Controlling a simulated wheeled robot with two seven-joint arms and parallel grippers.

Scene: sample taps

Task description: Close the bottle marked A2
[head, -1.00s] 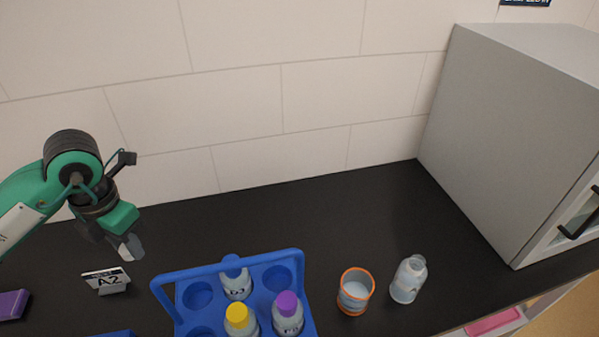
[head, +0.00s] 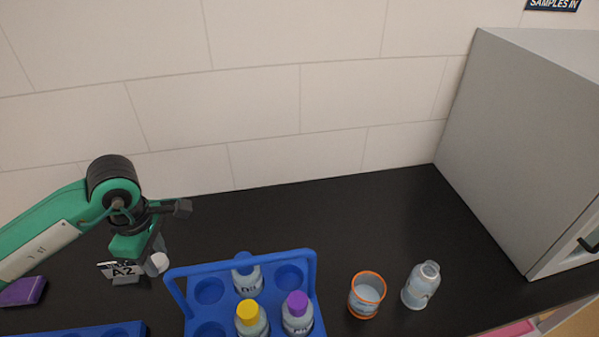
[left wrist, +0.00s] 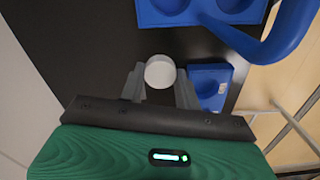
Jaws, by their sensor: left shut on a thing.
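In the left wrist view the cap (left wrist: 160,72) sits between the two grey fingertips (left wrist: 160,80). An open clear bottle (head: 421,286) without a cap stands upright at the right; its marking is too small to read. The blue rack (head: 313,268) holds a bottle with a blue cap (head: 243,278), one with a yellow cap (head: 250,318) and one with a purple cap (head: 296,313). My right gripper is not in view.
An orange-rimmed cup (head: 367,294) stands just left of the open bottle. A grey cabinet (head: 515,140) bounds the right side. A purple block (head: 22,291) and another blue holder (head: 100,331) are at the left. The black counter behind the rack is clear.

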